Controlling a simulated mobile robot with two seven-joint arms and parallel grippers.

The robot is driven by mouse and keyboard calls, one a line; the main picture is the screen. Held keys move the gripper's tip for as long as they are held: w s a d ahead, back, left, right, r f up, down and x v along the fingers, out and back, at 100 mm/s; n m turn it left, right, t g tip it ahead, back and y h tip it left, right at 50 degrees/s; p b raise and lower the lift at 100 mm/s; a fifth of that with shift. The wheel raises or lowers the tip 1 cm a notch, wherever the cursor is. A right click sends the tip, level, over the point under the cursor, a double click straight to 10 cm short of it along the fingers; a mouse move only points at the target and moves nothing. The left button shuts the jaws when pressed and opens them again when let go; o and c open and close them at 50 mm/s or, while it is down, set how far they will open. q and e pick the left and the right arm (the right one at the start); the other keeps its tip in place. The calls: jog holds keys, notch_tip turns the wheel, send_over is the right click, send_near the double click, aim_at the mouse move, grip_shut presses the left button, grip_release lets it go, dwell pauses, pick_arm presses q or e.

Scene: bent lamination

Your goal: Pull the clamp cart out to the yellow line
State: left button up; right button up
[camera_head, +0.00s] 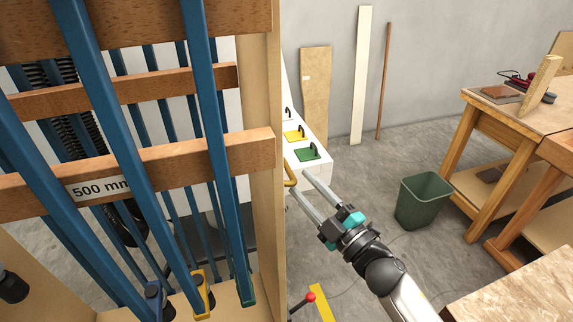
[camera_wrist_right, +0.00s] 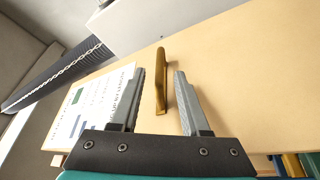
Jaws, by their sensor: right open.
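The clamp cart (camera_head: 266,215) is a tall wooden rack at the left of the head view, hung with blue bar clamps and labelled "500 mm". A brass handle (camera_head: 291,174) sits on its right side panel. My right gripper (camera_head: 299,184) is open at this handle. In the right wrist view the handle (camera_wrist_right: 161,80) stands between the two open fingers (camera_wrist_right: 159,74), with gaps visible on both sides. A short piece of the yellow line (camera_head: 321,302) shows on the floor at the bottom. My left gripper is not in view.
A lever with a red knob (camera_head: 310,297) sticks out low by the cart. A green bin (camera_head: 422,200) stands on the floor to the right, near wooden workbenches (camera_head: 525,118). Boards (camera_head: 315,95) lean on the back wall.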

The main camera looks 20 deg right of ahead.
aim_at(292, 173)
jog(key=x, duration=0.6)
jog(key=shift+w+a, duration=0.1)
jog(key=shift+w, duration=0.15)
jog(key=shift+c, duration=0.4)
grip_shut()
dwell(0.9)
